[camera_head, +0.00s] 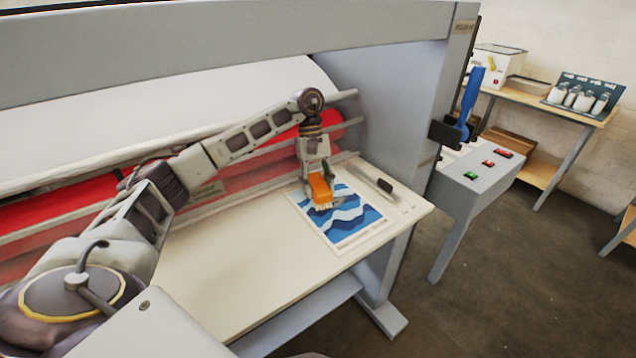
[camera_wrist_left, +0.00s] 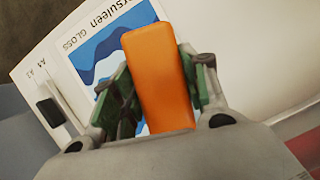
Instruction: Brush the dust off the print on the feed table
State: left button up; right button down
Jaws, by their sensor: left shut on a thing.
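The print (camera_head: 352,222), a sheet with blue and white wave shapes, lies flat near the right end of the feed table (camera_head: 255,270). It also shows in the left wrist view (camera_wrist_left: 90,62), with part of its lettering visible. My left gripper (camera_head: 318,188) is shut on an orange brush (camera_head: 321,191) with pale bristles pointing down. The brush is over the upper left part of the print; I cannot tell if the bristles touch it. In the left wrist view the orange handle (camera_wrist_left: 160,80) sits between the fingers and hides part of the print. No dust can be made out. My right gripper is not in view.
A slider with a black block (camera_head: 385,185) lies on the table right of the print. The red roller (camera_head: 50,232) and white film roll run behind. The laminator's grey side frame (camera_head: 385,100) rises at the right. The front of the table is clear.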

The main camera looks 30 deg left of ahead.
pick_arm(q)
notch_tip(320, 180, down, 2)
jog(key=shift+f+b, duration=0.1)
jog(key=shift+b, duration=0.2)
jog(key=shift+f, duration=0.75)
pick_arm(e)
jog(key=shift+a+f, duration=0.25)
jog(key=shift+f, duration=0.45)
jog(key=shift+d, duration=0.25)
pick_arm(q)
jog(key=shift+f+b, duration=0.35)
jog(key=shift+b, duration=0.2)
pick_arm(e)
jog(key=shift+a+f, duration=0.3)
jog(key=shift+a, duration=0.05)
pick_arm(q)
jog(key=shift+f+b, duration=0.5)
jog(key=shift+f, duration=0.1)
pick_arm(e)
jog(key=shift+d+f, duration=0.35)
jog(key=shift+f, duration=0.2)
pick_arm(q)
jog(key=shift+w, duration=0.1)
